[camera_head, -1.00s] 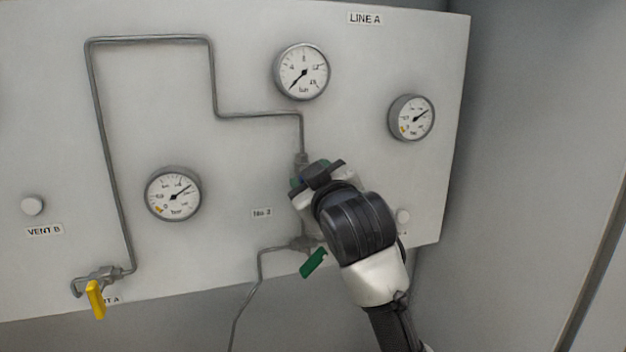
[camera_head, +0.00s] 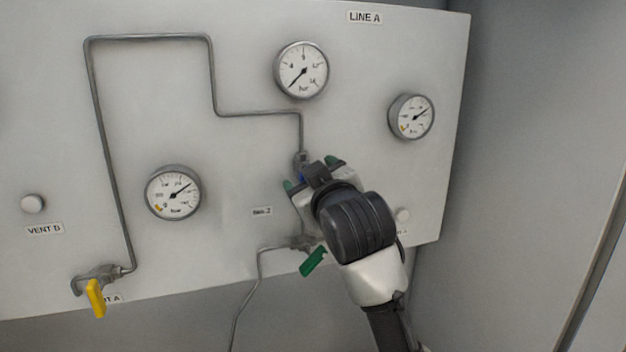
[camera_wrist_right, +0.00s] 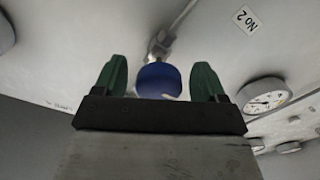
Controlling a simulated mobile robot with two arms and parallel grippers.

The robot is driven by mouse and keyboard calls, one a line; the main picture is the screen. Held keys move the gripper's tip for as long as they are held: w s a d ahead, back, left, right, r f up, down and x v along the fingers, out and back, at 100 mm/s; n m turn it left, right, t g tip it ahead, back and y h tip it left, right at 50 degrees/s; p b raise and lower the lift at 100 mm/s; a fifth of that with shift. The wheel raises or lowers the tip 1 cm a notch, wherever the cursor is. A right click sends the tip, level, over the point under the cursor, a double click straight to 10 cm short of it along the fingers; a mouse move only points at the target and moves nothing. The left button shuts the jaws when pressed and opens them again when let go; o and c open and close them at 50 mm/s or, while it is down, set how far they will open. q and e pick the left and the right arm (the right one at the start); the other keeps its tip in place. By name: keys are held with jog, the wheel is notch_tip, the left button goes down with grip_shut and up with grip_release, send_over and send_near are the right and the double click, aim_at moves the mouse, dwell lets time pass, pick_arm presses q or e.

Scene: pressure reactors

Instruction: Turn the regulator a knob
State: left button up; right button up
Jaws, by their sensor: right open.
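The regulator knob (camera_wrist_right: 159,80) is a round blue knob on the panel, seen in the right wrist view below a metal fitting. My right gripper (camera_wrist_right: 160,82) is open, with one green fingertip on each side of the knob and a visible gap to each. In the head view my right gripper (camera_head: 311,178) is in front of the pipe's lower end. The wrist hides nearly all of the knob there, with only a sliver of blue showing. I cannot tell whether the fingers touch the panel. My left gripper is not in view.
The white panel (camera_head: 240,75) carries pipes and round gauges, with one gauge (camera_head: 302,70) above my gripper. A green valve handle (camera_head: 313,261) hangs close below my wrist. A yellow handle (camera_head: 95,299) is at the lower left. A grey wall stands to the right.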

jog(key=b+v, duration=0.4)
jog(key=v, duration=0.6)
jog(key=shift+s+d+b, duration=0.15)
jog(key=shift+s+b, duration=0.25)
